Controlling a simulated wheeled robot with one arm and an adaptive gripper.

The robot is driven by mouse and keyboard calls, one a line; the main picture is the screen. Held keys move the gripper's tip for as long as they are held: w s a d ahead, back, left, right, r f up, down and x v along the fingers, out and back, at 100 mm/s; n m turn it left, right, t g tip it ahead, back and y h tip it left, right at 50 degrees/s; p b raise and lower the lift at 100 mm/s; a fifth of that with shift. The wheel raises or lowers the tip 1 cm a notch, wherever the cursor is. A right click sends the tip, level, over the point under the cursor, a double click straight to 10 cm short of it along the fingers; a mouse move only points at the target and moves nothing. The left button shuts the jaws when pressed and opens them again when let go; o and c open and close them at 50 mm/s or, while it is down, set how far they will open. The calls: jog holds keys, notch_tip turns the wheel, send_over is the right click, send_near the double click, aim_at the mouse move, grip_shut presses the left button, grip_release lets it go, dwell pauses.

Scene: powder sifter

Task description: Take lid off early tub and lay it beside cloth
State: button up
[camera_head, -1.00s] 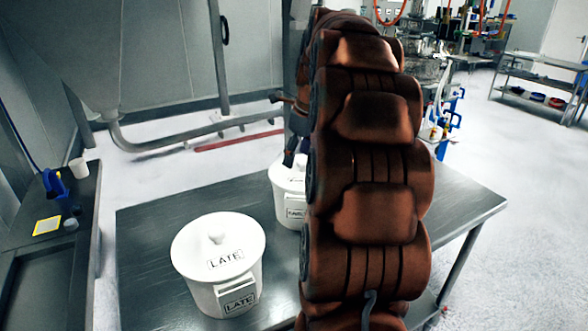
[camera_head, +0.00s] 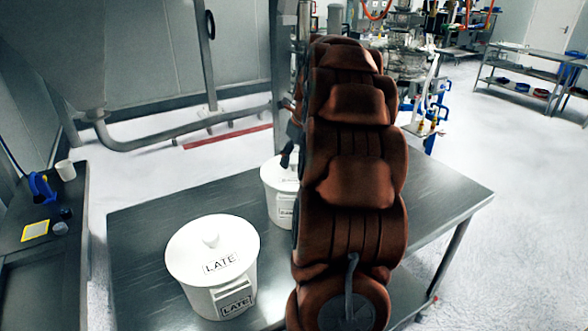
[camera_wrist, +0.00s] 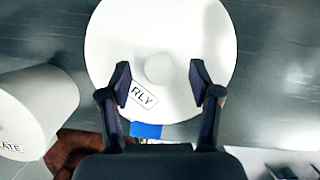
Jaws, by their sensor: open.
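The early tub is white and round, with its lid (camera_wrist: 160,30) on, in the wrist view. The lid has a round knob (camera_wrist: 160,69) and a label of which "RLY" shows. My gripper (camera_wrist: 161,80) is open, with one finger on each side of the knob and apart from it. In the head view the early tub (camera_head: 279,188) stands on the steel table, partly hidden behind my arm. A small blue patch (camera_wrist: 147,130) shows below the lid's edge in the wrist view; I cannot tell if it is the cloth.
A second white lidded tub marked "LATE" (camera_head: 212,262) stands at the front left of the steel table (camera_head: 140,235); it also shows at the left of the wrist view (camera_wrist: 25,105). A side bench (camera_head: 45,262) with small items is at far left. The table's right part looks bare.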

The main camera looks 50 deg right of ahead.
jog(key=shift+x, duration=1)
jog(key=shift+c, duration=0.2)
grip_shut()
